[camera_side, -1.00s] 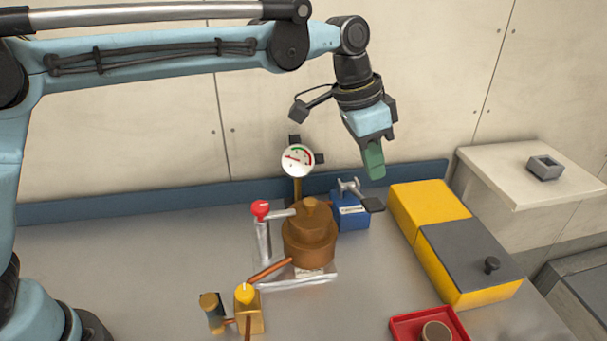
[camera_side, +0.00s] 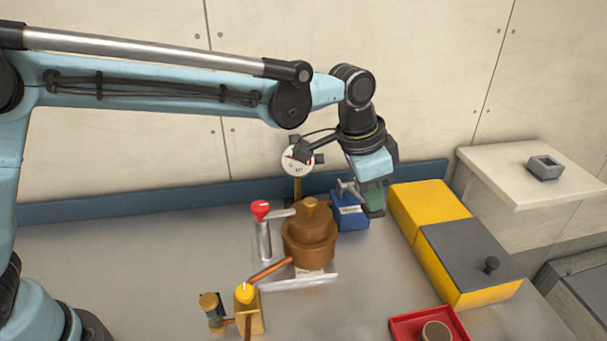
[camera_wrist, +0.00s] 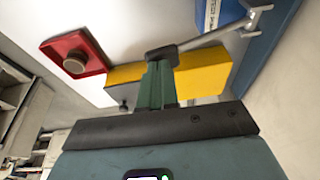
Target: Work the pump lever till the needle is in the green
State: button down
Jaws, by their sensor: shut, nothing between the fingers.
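The pump lever is a grey metal rod with a dark flat pad (camera_side: 375,212), hinged on a blue pump box (camera_side: 350,218). In the wrist view the rod (camera_wrist: 210,37) runs from its bracket to the pad (camera_wrist: 161,56). My gripper (camera_side: 373,203) is shut and empty, its green fingers pointing down at the pad. The fingertips (camera_wrist: 159,68) appear to touch the pad's top or sit just over it. The round white gauge (camera_side: 294,168) is partly covered by a dark part of my wrist, so I cannot read its needle.
A brown stepped pot-like fitting (camera_side: 309,247) and red-knobbed valve (camera_side: 260,211) stand left of the pump. A yellow box (camera_side: 430,208) with a grey section is close on the right. A red tray (camera_side: 400,330) lies in front. Brass fittings (camera_side: 247,312) stand at front left.

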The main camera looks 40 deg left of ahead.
jog(key=shift+t+y, duration=0.9)
jog(key=shift+s+d+f, duration=0.3)
jog(key=shift+f, duration=0.55)
jog(key=shift+s+d+f, duration=0.25)
jog(key=shift+f, duration=0.65)
jog(key=shift+s+d+f, duration=0.3)
jog(key=shift+f, duration=0.55)
jog(key=shift+r, duration=0.1)
jog(key=v, duration=1.4)
jog(key=shift+w+d, duration=0.3)
jog(key=shift+d, duration=0.25)
